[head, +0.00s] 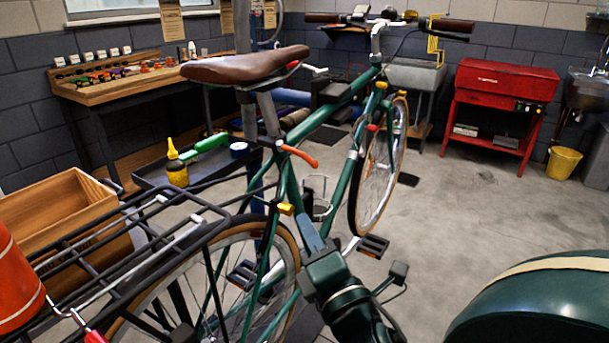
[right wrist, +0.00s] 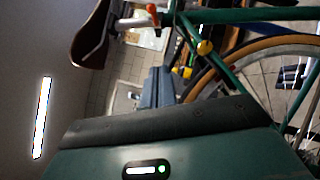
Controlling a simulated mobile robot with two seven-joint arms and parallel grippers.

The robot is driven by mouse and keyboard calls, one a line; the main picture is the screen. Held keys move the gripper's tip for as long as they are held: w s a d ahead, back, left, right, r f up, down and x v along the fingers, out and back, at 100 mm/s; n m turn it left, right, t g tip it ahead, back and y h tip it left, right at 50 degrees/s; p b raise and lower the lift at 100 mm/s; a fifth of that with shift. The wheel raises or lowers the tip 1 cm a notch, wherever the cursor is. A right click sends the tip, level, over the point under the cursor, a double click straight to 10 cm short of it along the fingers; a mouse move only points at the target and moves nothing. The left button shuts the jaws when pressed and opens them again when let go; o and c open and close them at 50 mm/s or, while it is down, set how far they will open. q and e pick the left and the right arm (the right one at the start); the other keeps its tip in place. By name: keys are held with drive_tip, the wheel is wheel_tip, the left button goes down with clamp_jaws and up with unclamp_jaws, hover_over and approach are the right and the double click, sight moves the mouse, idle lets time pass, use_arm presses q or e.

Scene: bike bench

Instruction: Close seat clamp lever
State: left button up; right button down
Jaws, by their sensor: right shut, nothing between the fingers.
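The seat clamp lever (head: 299,156) is orange-red and sits at the top of the green bike frame's seat tube, below the brown saddle (head: 245,65). It sticks out from the clamp to the right and slightly down. In the right wrist view the lever (right wrist: 153,14) shows small at the top edge, near the saddle (right wrist: 92,38). My right gripper (head: 309,232) is below the lever, in front of the frame and apart from the lever. Its blue-grey fingers (right wrist: 158,88) are together and empty. My left gripper is not in view.
The rear rack (head: 170,232) and a wooden crate (head: 62,210) are at left. A tray (head: 150,178) with a yellow bottle (head: 176,166) stands behind the bike. A red tool cabinet (head: 505,88) stands at back right. The floor right of the bike is largely clear.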

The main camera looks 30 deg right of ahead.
approach(294, 153)
drive_tip(key=w+a, duration=0.3)
use_arm(q)
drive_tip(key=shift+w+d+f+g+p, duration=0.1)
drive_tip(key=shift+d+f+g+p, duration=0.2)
drive_tip(key=shift+p, duration=0.6)
use_arm(e)
drive_tip(key=d, duration=0.2)
drive_tip(key=w+d, duration=0.1)
drive_tip(key=shift+d+r, duration=0.25)
drive_tip(key=shift+d, duration=0.15)
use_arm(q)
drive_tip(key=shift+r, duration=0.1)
use_arm(e)
drive_tip(key=shift+d+r+n+y+p, duration=0.2)
drive_tip(key=shift+n+y+p, duration=0.1)
drive_tip(key=shift+y+p, duration=0.2)
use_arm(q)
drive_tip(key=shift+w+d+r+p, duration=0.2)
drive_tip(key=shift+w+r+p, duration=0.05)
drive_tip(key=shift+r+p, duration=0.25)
use_arm(e)
drive_tip(key=shift+d+n+y, duration=0.15)
drive_tip(key=shift+n+y, duration=0.15)
drive_tip(key=shift+y, duration=0.1)
